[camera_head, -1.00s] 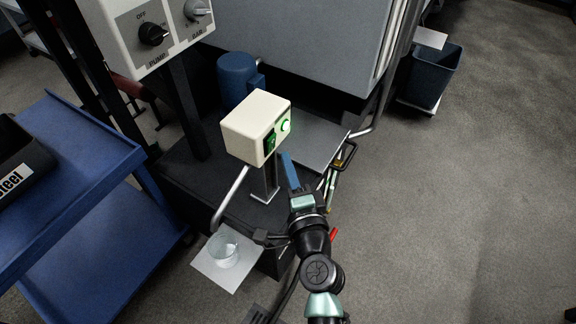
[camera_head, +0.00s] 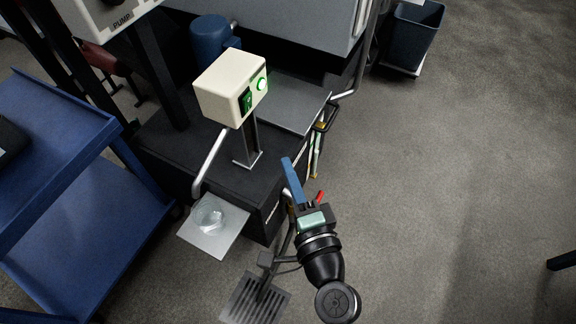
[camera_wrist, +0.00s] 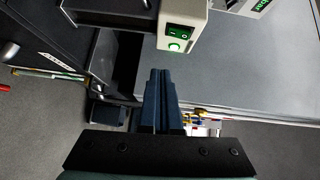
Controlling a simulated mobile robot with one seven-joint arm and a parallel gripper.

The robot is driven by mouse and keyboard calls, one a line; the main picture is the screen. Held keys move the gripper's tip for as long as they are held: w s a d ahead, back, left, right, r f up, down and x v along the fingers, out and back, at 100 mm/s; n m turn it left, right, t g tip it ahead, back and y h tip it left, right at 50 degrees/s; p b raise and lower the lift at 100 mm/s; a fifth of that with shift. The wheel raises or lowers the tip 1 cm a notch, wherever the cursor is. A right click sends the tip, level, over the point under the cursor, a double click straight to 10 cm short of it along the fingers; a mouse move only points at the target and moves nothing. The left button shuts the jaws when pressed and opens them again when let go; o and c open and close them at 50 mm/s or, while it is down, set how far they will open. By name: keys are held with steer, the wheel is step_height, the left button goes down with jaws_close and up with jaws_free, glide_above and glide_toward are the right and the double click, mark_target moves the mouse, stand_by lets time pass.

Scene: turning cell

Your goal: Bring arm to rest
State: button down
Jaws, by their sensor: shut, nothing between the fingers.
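My gripper (camera_head: 290,178) is in the lower middle of the head view, its blue fingers pointing up and to the left. In the wrist view the two blue fingers of my gripper (camera_wrist: 160,80) lie together, shut with nothing between them. It is in front of the dark machine base. The cream switch box (camera_head: 231,87) on its post is up and to the left of the fingers, with a green lit button and a green rocker switch. The box also shows in the wrist view (camera_wrist: 183,22), beyond the fingertips and apart from them as far as I can tell.
A clear cup (camera_head: 211,215) stands on a light plate (camera_head: 222,237) at a curved pipe's lower end. A floor grate (camera_head: 256,299) lies below. A blue cart (camera_head: 95,215) is at left, a dark bin (camera_head: 412,36) at upper right. Open floor spreads on the right.

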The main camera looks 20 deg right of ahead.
stand_by(0.3)
steer(key=w+a+r+n+t+y, duration=0.25)
steer(key=r+n, duration=0.25)
steer(key=r, duration=0.5)
steer(key=w+a+r+n+t+y, duration=0.1)
steer(key=w+a+r+n, duration=0.25)
steer(key=r, duration=0.65)
steer(key=w+a+r+n+t+y, duration=0.15)
steer(key=a+r+n, duration=0.3)
steer(key=r, duration=0.55)
steer(key=s+a+r+n+t+h, duration=0.1)
steer(key=s+a+r+n+t, duration=0.3)
steer(key=r, duration=0.7)
steer(key=s+d+r+n+t+h, duration=0.1)
steer(key=s+r+n, duration=0.1)
steer(key=s+r, duration=0.65)
step_height(320, 180, up, 34)
steer(key=w+p, duration=0.2)
steer(key=p, duration=2.9)
steer(key=shift+w+a+f+h, duration=0.15)
steer(key=shift+w+h, duration=0.2)
steer(key=shift+h, duration=0.05)
